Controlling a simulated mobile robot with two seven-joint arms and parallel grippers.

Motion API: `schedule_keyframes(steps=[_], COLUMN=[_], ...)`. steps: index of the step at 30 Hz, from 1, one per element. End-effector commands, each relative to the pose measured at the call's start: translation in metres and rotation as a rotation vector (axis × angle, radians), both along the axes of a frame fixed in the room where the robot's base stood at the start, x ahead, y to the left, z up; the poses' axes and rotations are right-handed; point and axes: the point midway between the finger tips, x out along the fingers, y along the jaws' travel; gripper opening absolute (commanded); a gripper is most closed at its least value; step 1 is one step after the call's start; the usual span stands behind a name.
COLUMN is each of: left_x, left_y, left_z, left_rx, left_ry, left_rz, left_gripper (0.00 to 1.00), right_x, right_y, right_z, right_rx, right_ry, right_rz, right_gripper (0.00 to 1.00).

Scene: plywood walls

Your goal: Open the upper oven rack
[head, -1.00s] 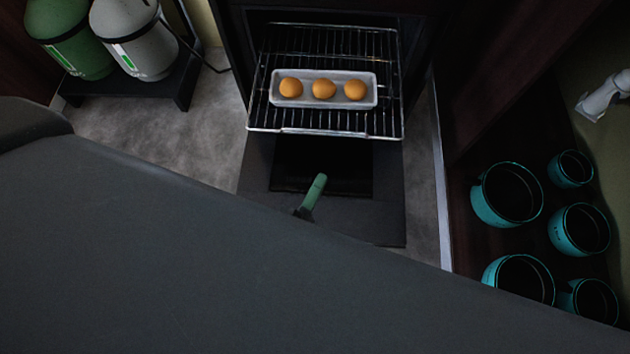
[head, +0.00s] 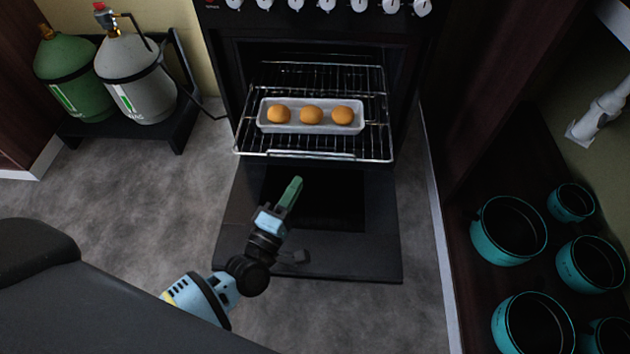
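The wire oven rack (head: 378,150) sticks out of the front of the open black oven. A pale rectangular tray (head: 295,128) with three round orange-brown buns (head: 311,114) rests on it. The oven door (head: 370,255) is folded down below the rack. My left gripper (head: 294,186), with green fingers, is over the lowered door, just below the rack's front edge in the picture. No contact with the rack shows. The fingers are seen edge-on, so their opening cannot be told. My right gripper is out of view.
Control knobs (head: 327,4) line the oven's top. A green gas cylinder (head: 75,75) and a grey one (head: 137,78) stand on a dark stand at left. Several teal pots (head: 508,231) sit in the cabinet at right. Grey floor (head: 130,205) is clear left of the door.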

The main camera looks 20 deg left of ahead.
Motion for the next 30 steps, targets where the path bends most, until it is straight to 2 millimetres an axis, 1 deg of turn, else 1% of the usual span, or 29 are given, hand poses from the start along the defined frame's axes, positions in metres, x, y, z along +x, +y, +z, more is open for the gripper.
schedule_keyframes(steps=[1, 3, 10, 13, 18, 24, 30], left_x=[0.006, 0.011, 0.015, 0.02, 0.043, 0.071, 0.087], left_y=[0.005, 0.008, 0.009, 0.009, 0.005, 0.002, 0.0], left_z=[-0.003, -0.003, -0.001, 0.0, 0.004, 0.009, 0.012], left_rx=[0.003, 0.002, 0.001, 0.0, -0.002, -0.001, 0.0], left_ry=[0.0, 0.0, -0.001, -0.002, -0.003, -0.002, -0.001], left_rz=[0.001, 0.001, 0.002, 0.003, 0.003, 0.003, 0.002], left_gripper=[0.16, 0.16, 0.16, 0.16, 0.16, 0.16, 0.16], right_x=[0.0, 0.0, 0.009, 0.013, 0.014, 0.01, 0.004], right_y=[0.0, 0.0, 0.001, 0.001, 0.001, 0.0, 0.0], right_z=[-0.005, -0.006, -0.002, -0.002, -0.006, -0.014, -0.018], right_rx=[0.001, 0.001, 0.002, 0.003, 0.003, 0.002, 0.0], right_ry=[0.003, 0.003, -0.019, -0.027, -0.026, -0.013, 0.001], right_rz=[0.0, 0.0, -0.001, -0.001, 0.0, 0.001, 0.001], right_gripper=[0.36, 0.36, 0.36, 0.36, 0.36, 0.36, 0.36])
